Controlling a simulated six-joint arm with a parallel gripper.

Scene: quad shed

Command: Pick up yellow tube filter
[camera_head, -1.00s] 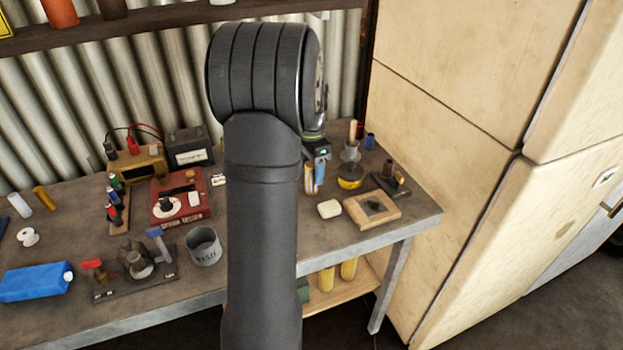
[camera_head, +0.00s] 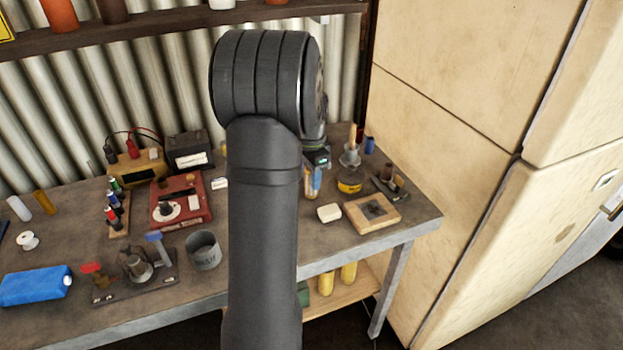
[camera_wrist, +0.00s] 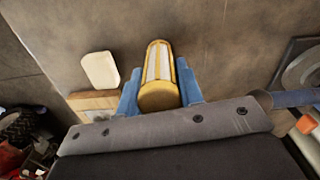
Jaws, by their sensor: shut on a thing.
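The yellow tube filter (camera_wrist: 159,75) has a pale ribbed body and yellow end caps. In the wrist view it sits between the blue fingers of my gripper (camera_wrist: 159,90), one finger on each side. My gripper is shut on it. In the head view my gripper (camera_head: 314,182) is low over the right part of the workbench (camera_head: 275,245), and my arm hides much of that area. Only a small bit of the filter shows there. I cannot tell whether it touches the bench.
A white block (camera_head: 329,213) and a wooden board with a dark patch (camera_head: 356,222) lie in front of my gripper. A yellow-labelled tin (camera_head: 349,187) stands close to its right. A grey can (camera_head: 203,262) and a red device (camera_head: 180,215) stand left of my arm.

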